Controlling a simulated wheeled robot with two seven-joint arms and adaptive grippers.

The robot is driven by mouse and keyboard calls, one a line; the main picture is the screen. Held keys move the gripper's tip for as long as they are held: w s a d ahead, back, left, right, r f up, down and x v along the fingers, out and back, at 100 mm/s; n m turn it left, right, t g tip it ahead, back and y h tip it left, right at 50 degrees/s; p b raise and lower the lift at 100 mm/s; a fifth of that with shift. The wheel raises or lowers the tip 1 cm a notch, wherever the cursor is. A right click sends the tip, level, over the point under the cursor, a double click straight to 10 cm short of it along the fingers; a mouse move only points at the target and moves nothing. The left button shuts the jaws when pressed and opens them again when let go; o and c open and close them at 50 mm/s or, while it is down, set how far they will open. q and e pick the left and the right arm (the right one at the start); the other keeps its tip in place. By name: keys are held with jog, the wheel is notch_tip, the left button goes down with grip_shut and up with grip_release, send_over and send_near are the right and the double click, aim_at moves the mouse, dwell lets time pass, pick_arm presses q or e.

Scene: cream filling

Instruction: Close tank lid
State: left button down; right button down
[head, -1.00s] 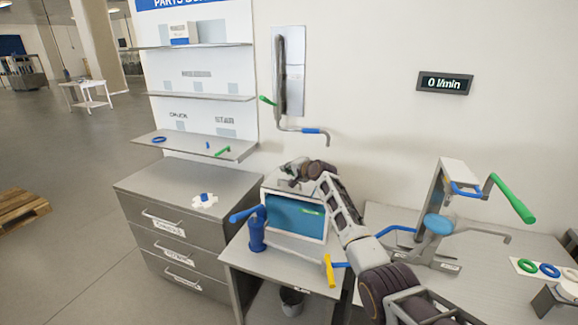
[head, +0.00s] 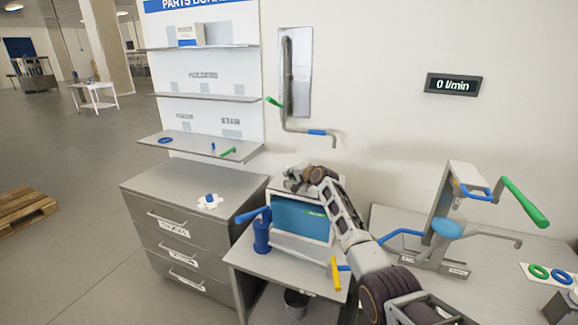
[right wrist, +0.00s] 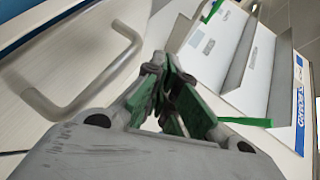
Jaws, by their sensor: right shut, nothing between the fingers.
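The tank (head: 302,238) is a white box with a blue front window, on the small middle table. My right gripper (head: 293,183) is over the tank's top, its arm reaching in from the lower right. In the right wrist view the gripper (right wrist: 170,82) has its green fingers together with nothing between them. A grey bar handle (right wrist: 112,82) on a pale panel lies to its left, apart from the fingers. The panel looks like the tank lid. The gripper and arm cover part of the tank's top, so I cannot tell how far the lid is open. My left gripper is out of view.
A blue pump-like device (head: 261,235) stands close left of the tank. A yellow-handled valve (head: 335,273) is at the table's front. A drawer cabinet (head: 150,188) is left, and a bench with a blue-and-green-handled press (head: 447,228) is right. The parts board's shelves (head: 205,98) rise behind.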

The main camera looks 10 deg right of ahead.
jog(key=shift+r, duration=0.15)
jog(key=s+a+r+p, duration=0.1)
jog(key=s+r, duration=0.1)
jog(key=r, duration=0.4)
jog(key=s+a+r+p, duration=0.1)
jog(key=s+r, duration=0.1)
jog(key=r, duration=0.4)
jog(key=shift+a, duration=0.3)
dwell(0.5)
jog(key=shift+f, duration=0.2)
